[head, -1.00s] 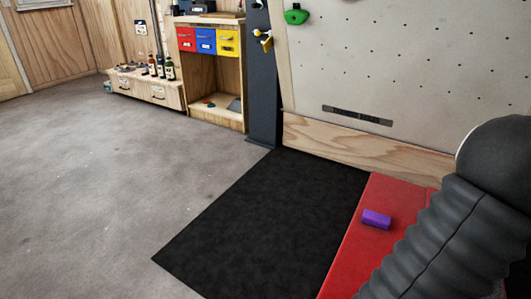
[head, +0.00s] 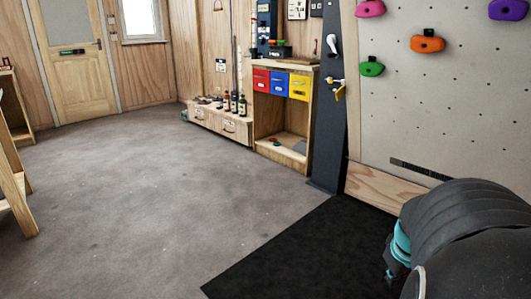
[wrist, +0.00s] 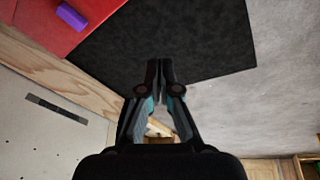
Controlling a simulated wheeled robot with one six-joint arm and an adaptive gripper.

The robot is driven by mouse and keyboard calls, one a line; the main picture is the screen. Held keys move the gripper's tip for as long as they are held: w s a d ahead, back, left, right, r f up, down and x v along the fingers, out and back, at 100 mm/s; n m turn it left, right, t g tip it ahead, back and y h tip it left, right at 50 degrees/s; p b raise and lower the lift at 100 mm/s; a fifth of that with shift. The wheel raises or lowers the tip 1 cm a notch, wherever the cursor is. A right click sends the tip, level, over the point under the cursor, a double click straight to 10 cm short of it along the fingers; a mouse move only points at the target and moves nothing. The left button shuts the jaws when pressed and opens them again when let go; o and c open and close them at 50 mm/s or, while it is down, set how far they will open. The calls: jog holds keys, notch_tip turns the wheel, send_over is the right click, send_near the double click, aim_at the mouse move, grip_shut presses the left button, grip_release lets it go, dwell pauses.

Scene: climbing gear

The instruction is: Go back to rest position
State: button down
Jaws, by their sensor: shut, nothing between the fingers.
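My gripper (wrist: 160,68) shows in the wrist view with its two dark fingers together and nothing between them. It hangs in the air, with the black floor mat (wrist: 185,38) beyond its tips. In the head view my arm fills the lower right corner, and the fingers cannot be made out there. A purple block (wrist: 72,16) lies on the red mat (wrist: 105,8) at the upper left of the wrist view, apart from my gripper.
The climbing wall (head: 440,110) with coloured holds stands at the right. A wooden shelf unit (head: 311,120) with red, blue and yellow bins is at the back. A low bench (head: 220,122) holds bottles. Grey floor (head: 140,200) is clear at left and centre.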

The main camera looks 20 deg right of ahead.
jog(key=w+a+r+n+t+h, duration=0.25)
jog(key=w+a+r, duration=0.25)
jog(key=a+r, duration=0.3)
jog(key=s+a+r+y+p, duration=0.1)
jog(key=s+a+y, duration=0.1)
jog(key=a, duration=0.7)
jog(key=s+a+r+m+y+p, duration=0.1)
jog(key=s+a+y, duration=0.1)
jog(key=s+a, duration=0.3)
jog(key=a, duration=0.4)
jog(key=shift+s+r+t, duration=0.15)
jog(key=shift+s+t, duration=0.15)
jog(key=shift+t, duration=0.05)
jog(key=shift+m+y, duration=0.25)
